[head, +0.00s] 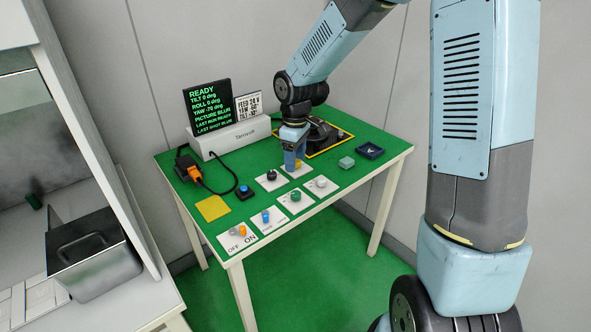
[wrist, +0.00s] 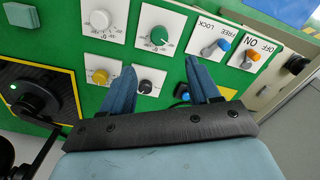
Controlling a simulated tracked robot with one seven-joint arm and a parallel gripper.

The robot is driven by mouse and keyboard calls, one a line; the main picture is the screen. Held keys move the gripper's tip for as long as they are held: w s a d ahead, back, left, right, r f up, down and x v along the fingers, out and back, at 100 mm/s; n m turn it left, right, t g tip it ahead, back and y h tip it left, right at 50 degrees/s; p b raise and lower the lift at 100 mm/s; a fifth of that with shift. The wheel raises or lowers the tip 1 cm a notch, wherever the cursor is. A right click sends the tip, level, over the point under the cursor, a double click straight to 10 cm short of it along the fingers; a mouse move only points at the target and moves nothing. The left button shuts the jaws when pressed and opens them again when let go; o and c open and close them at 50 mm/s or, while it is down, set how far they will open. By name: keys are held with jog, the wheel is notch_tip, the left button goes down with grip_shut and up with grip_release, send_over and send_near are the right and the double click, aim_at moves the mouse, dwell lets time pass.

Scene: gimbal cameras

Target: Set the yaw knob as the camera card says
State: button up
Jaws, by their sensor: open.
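The screen (head: 207,107) reads READY, tilt 0, roll 0, yaw -70 deg, picture blur. The white camera card (head: 248,106) beside it has a YAW line, but its figures are too small to read surely. A black knob (head: 271,175), yellow knob (head: 298,164), green knob (head: 295,196) and white knob (head: 321,182) sit on white plates; I cannot read which is yaw. My gripper (wrist: 160,66) is open and points down at these plates. In the wrist view the black knob (wrist: 146,86) shows between its blue fingers, nearer the left one. Contact is not visible.
The FREE/LOCK blue lever (head: 265,215) and OFF/ON orange lever (head: 240,231) stand at the front edge. A blue button (head: 244,191), yellow pad (head: 212,208) and cable lie left.

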jog(key=shift+r, duration=0.55)
